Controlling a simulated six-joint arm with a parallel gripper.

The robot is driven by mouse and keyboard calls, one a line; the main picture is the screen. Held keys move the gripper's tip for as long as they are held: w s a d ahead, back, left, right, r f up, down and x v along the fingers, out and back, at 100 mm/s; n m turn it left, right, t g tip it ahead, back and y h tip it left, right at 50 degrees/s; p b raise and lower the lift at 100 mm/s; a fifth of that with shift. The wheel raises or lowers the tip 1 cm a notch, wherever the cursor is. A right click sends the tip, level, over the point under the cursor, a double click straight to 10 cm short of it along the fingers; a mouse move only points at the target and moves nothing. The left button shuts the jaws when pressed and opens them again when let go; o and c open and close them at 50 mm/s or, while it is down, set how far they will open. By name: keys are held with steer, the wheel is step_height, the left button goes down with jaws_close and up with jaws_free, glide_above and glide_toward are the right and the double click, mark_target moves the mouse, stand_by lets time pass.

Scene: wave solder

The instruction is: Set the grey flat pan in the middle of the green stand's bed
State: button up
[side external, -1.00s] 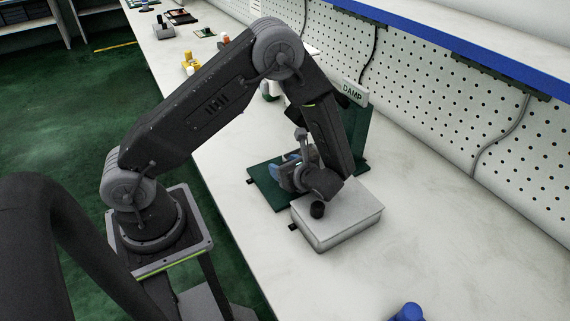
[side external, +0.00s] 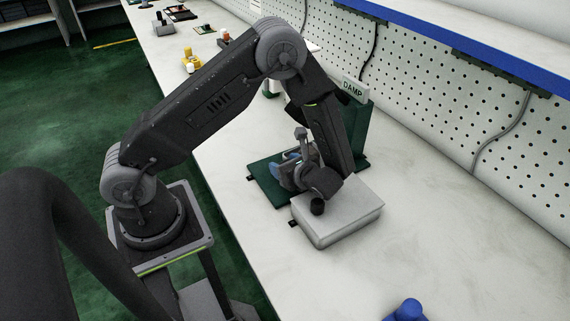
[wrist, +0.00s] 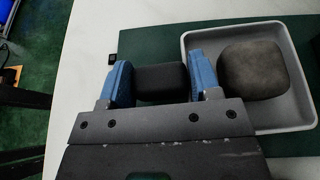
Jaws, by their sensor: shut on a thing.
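The grey pan (wrist: 305,116) shows in the wrist view as a shallow tray with a raised rim. It lies over the green stand's bed (wrist: 150,42), right of my jaws, with a dark rounded block (wrist: 252,70) inside. My gripper (wrist: 162,80) has blue fingers, shut on a black block (wrist: 162,84) beside the pan's left wall; I cannot tell whether this block joins the pan. The right finger overlaps the pan's edge in this view. In the side view my gripper (side external: 284,168) is low over the green stand (side external: 264,184), and my arm hides much there.
The DAMP sign (side external: 353,90) rises behind my arm. A blue object (side external: 407,311) is at the near edge. The bench (side external: 450,240) is clear to the right.

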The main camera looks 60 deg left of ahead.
steer(key=shift+s+f, duration=0.1)
steer(key=shift+f, duration=0.1)
steer(key=o, duration=1.2)
step_height(320, 180, up, 4)
steer(key=shift+r, duration=0.15)
steer(key=s+a+r, duration=0.2)
steer(key=a, duration=0.1)
steer(key=s+a+r, duration=0.2)
steer(key=s+a, duration=0.1)
steer(key=s+a+r, duration=0.2)
steer(key=r, duration=0.1)
steer(key=shift+s+a, duration=0.25)
steer(key=shift+a, duration=0.15)
